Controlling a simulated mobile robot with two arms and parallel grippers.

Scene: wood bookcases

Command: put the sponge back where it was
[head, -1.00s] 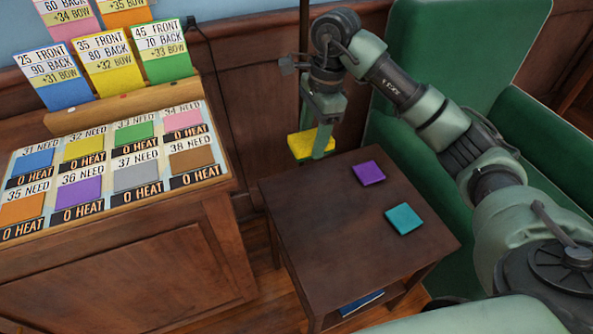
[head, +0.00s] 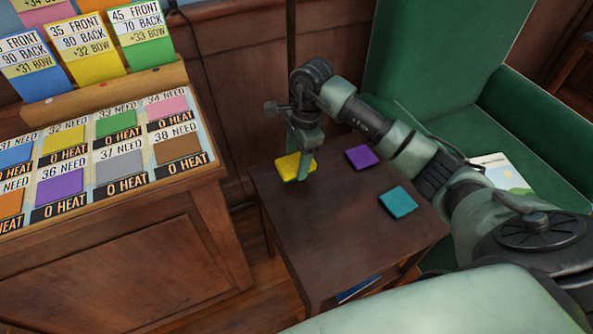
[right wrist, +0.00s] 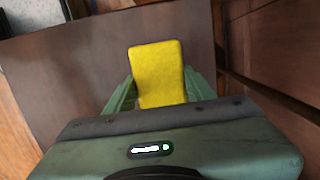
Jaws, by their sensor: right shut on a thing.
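The yellow sponge (head: 290,167) is at the far left corner of the small dark wood table (head: 330,225). My right gripper (head: 301,172) is shut on it. In the right wrist view the sponge (right wrist: 158,72) sits between the two green fingers (right wrist: 160,98), with the brown tabletop behind it. I cannot tell whether the sponge touches the tabletop. My left gripper is not in view.
A purple square (head: 362,157) and a teal square (head: 398,200) lie on the same table, right of the sponge. A wooden cabinet (head: 130,250) with labelled colour squares stands at left. A green armchair (head: 440,60) stands behind right.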

